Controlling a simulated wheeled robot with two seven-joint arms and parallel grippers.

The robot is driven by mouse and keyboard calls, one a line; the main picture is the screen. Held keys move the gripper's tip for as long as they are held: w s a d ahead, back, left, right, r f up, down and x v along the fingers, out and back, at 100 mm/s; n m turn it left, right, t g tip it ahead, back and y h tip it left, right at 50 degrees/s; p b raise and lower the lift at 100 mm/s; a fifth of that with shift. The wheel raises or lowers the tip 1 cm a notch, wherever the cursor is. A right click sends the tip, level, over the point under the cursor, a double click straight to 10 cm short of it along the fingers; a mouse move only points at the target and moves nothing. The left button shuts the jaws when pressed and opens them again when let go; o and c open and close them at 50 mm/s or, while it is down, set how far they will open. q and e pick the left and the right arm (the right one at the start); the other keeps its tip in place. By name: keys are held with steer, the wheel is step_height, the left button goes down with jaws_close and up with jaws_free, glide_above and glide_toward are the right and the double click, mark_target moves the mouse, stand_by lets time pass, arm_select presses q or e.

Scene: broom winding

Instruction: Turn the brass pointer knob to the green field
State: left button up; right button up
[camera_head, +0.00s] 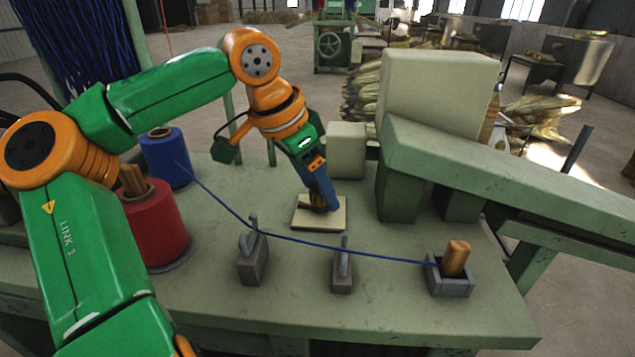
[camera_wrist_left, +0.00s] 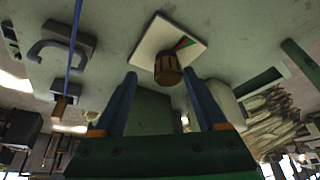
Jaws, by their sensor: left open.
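The brass pointer knob (camera_wrist_left: 167,69) is a ribbed, brownish round knob on a cream square plate (camera_wrist_left: 152,40). A green field (camera_wrist_left: 189,43) with red beside it shows on the plate past the knob in the left wrist view. Which way the pointer faces cannot be told. In the head view the plate (camera_head: 338,218) lies on the bench and the knob (camera_head: 311,203) is partly hidden by my blue fingers. My left gripper (camera_head: 325,206) is open and tilted down at the knob; in the left wrist view its fingertips (camera_wrist_left: 160,76) stand either side of it. My right gripper is not in view.
A blue spool (camera_head: 166,160) and red spool (camera_head: 157,222) stand left. Blue cord (camera_head: 320,245) runs across two small guides (camera_head: 252,262) (camera_head: 342,270) to a wooden peg (camera_head: 457,258) in a grey block. A green machine beam (camera_head: 480,175) and cream boxes (camera_head: 346,150) bound the right and back.

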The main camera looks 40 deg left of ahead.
arm_select(q)
steer(key=shift+w+a+f, duration=0.65)
steer(key=shift+w, duration=0.15)
steer(key=shift+s+d+r, duration=0.15)
steer(key=shift+s+d, duration=0.1)
steer(key=shift+d, duration=0.05)
steer(key=c, duration=0.9)
steer(key=shift+a, duration=0.1)
jaws_close()
steer(key=shift+m+h, duration=0.4)
steer(key=shift+m, duration=0.4)
steer(key=o, duration=0.9)
jaws_free()
steer(key=shift+r, duration=0.1)
